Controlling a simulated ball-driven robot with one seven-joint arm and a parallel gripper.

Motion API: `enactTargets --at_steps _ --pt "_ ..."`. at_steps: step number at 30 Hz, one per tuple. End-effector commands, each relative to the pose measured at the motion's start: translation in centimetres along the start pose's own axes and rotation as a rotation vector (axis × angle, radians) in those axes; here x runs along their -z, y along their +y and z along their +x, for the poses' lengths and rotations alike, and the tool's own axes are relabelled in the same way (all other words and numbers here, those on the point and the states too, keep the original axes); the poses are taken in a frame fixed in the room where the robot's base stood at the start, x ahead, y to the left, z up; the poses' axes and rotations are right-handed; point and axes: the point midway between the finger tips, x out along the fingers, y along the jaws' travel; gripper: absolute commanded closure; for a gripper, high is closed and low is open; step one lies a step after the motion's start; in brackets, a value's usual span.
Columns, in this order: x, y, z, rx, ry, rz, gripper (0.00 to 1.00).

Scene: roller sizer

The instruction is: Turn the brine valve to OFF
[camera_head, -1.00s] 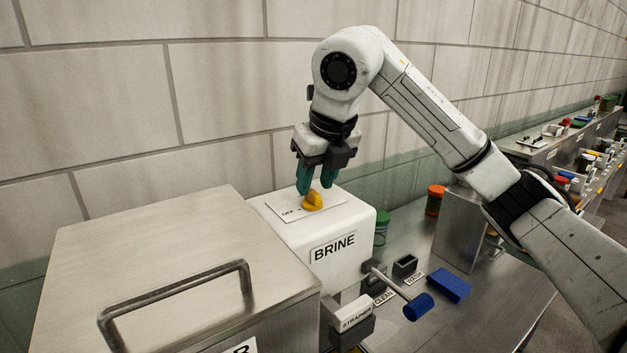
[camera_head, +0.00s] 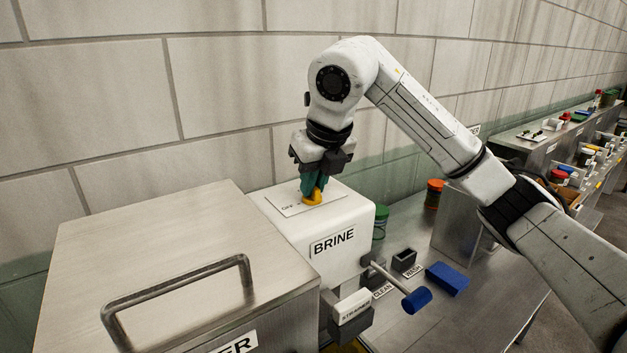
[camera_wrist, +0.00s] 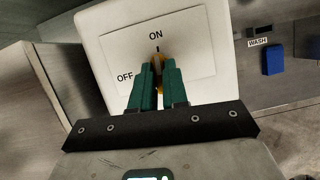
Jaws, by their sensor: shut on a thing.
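The yellow brine valve knob (camera_head: 313,197) sits on a white plate (camera_head: 287,206) on top of the white BRINE box (camera_head: 345,223). My gripper (camera_head: 313,190) comes down from above with its green fingers shut on the knob. In the wrist view the fingers (camera_wrist: 159,72) hold the knob (camera_wrist: 157,63) from both sides and hide most of it. The ON label (camera_wrist: 156,35) is straight above the knob there, and the knob's tip lies toward ON. The OFF label (camera_wrist: 125,77) is to the left of the knob.
A steel box with a bar handle (camera_head: 180,290) stands at the left front. Right of the BRINE box are a blue-ended lever (camera_head: 416,300), a blue block (camera_head: 448,279), a dark holder (camera_head: 404,260) and a green-lidded jar (camera_head: 380,220). A block wall stands behind.

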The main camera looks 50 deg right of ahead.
Motion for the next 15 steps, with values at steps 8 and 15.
enactTargets --at_steps 8,15 --pt "0.00 -0.04 0.01 -0.001 0.000 -0.004 1.00" --pt "0.07 -0.12 0.20 -0.025 -0.001 -0.067 1.00"
